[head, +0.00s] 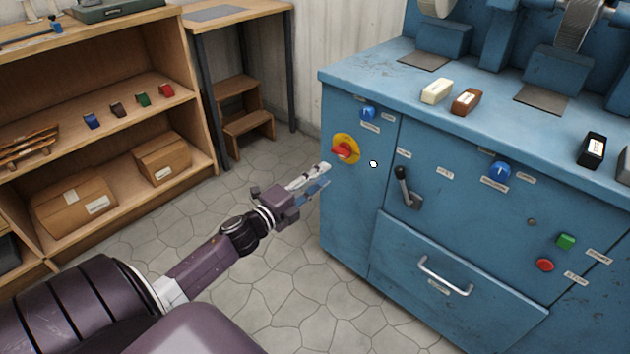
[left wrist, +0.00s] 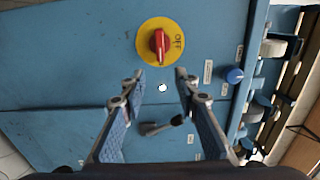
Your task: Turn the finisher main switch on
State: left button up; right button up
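The main switch (head: 342,151) is a red knob on a yellow round plate, high on the left end of the blue finisher's front (head: 345,215). In the left wrist view the switch (left wrist: 158,42) lies just beyond my fingertips, and OFF is readable on its plate. My left gripper (head: 325,176) is in front of the cabinet, below and left of the switch. In the left wrist view its two fingers (left wrist: 160,74) are apart with nothing between the tips; they look clear of the knob. My right gripper is not in view.
Near the switch are a blue knob (head: 367,113), a small white spot (head: 373,163) and a black lever (head: 406,187). A drawer handle (head: 445,277), green button (head: 566,241) and red button (head: 545,265) are further right. A wooden shelf (head: 200,130) stands left; floor between is clear.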

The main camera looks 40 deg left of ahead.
pick_arm(q)
jog(key=shift+s+a, duration=0.1)
jog(key=shift+s, duration=0.8)
jog(key=shift+f, duration=0.1)
